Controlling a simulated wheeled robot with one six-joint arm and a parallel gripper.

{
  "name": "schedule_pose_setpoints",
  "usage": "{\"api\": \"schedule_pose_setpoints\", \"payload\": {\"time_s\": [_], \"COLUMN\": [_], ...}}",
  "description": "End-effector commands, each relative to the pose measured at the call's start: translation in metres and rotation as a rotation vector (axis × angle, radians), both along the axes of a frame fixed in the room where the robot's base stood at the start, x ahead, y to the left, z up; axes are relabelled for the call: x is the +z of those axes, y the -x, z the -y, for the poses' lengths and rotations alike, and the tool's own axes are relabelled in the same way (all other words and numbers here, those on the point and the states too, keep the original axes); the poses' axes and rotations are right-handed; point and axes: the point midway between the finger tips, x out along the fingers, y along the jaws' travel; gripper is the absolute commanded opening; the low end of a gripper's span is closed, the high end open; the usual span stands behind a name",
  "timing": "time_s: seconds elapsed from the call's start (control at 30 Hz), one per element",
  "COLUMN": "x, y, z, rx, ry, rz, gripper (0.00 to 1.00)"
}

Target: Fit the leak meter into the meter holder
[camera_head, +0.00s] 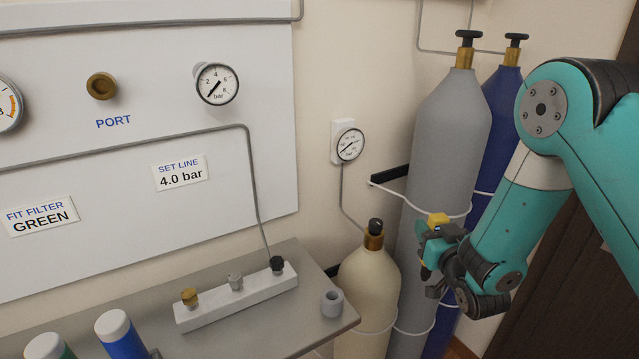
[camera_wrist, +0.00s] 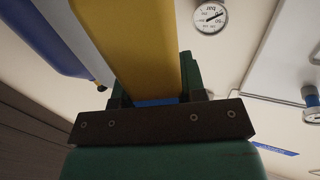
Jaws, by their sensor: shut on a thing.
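My gripper (camera_head: 440,243) is at the right, in front of the grey gas bottle, and is shut on a yellow block-shaped thing (camera_head: 438,219), which looks to be the leak meter. In the wrist view the yellow body (camera_wrist: 148,45) rises between the jaws (camera_wrist: 158,95), with a bit of blue at its base. Its display face is not visible. A small grey round cup with an open top (camera_head: 332,303) stands at the right end of the shelf and looks to be the meter holder. My gripper is to the right of it and higher in the picture, apart from it.
A grey shelf (camera_head: 290,325) carries a white valve block (camera_head: 235,297) with three knobs and blue and green canisters (camera_head: 122,335). A cream bottle (camera_head: 368,290), a grey bottle (camera_head: 445,150) and a blue bottle (camera_head: 497,120) stand right of the shelf. A wall gauge (camera_head: 350,145) hangs above.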

Motion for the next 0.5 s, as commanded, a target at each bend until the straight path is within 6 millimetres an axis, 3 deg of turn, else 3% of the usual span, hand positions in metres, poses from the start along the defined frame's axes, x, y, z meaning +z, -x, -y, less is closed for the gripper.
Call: {"api": "schedule_pose_setpoints", "payload": {"time_s": [0.03, 0.2, 0.33, 0.5], "x": [0.025, 0.063, 0.083, 0.096], "y": [0.001, 0.011, 0.025, 0.037], "z": [-0.032, -0.123, -0.174, -0.209], "rx": [0.065, 0.235, 0.325, 0.385], "ry": [0.000, 0.000, 0.000, -0.005], "rz": [0.003, 0.002, 0.004, 0.005], "gripper": [0.05, 0.05, 0.05, 0.05]}}
